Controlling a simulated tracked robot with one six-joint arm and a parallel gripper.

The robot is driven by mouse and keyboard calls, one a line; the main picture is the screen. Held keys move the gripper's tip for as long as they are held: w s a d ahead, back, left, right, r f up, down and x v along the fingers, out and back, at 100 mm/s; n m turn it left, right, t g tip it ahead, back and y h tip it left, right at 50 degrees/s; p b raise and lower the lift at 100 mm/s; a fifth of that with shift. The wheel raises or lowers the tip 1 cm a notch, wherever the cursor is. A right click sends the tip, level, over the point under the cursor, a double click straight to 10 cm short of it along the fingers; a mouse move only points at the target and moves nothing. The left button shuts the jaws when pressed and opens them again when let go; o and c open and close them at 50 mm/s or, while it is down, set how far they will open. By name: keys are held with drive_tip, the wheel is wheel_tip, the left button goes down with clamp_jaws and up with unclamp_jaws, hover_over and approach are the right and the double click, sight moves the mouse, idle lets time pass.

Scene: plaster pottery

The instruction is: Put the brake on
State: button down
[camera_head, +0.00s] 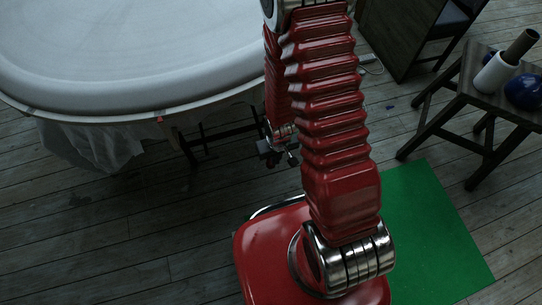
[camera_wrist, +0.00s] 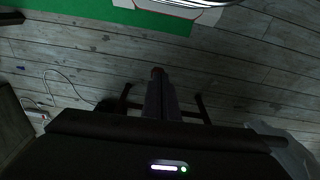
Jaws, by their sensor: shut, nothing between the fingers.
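My gripper (camera_head: 278,155) hangs low at the end of my red arm, just right of a dark metal frame (camera_head: 215,133) under a large white round basin (camera_head: 130,60). In the wrist view my dark fingers (camera_wrist: 158,80) are together and empty, pointing over the plank floor. A small red spot shows at their tip; I cannot tell whether it belongs to the fingers or to something behind them. A small orange-red mark (camera_head: 160,119) sits on the basin's lower rim. I cannot pick out a brake for certain; my arm hides part of the area around the frame.
A green mat (camera_head: 430,235) lies on the floor at the right. A dark stool (camera_head: 470,95) beside it holds a white cylinder (camera_head: 494,75) and blue items (camera_head: 524,92). A pale cable (camera_wrist: 65,85) lies on the floor. Plank floor is open at the lower left.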

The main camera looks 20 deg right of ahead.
drive_tip(key=shift+s+d+r, duration=0.1)
drive_tip(key=shift+s+r, duration=0.05)
drive_tip(key=shift+r, duration=1.35)
drive_tip(key=shift+r, duration=0.3)
drive_tip(key=r, duration=0.5)
drive_tip(key=shift+s+r, duration=0.2)
drive_tip(key=shift+s, duration=0.15)
drive_tip(key=s+r+t, duration=0.1)
drive_tip(key=s+r, duration=0.1)
drive_tip(key=r, duration=0.9)
drive_tip(key=s+r+t, duration=0.2)
drive_tip(key=s+r, duration=0.1)
drive_tip(key=r, duration=0.9)
drive_tip(key=s+r+t, duration=0.1)
drive_tip(key=s+r, duration=0.1)
drive_tip(key=r, duration=0.9)
drive_tip(key=shift+s+a+r+m, duration=0.2)
drive_tip(key=shift+s+r+m, duration=0.1)
drive_tip(key=shift+s, duration=0.05)
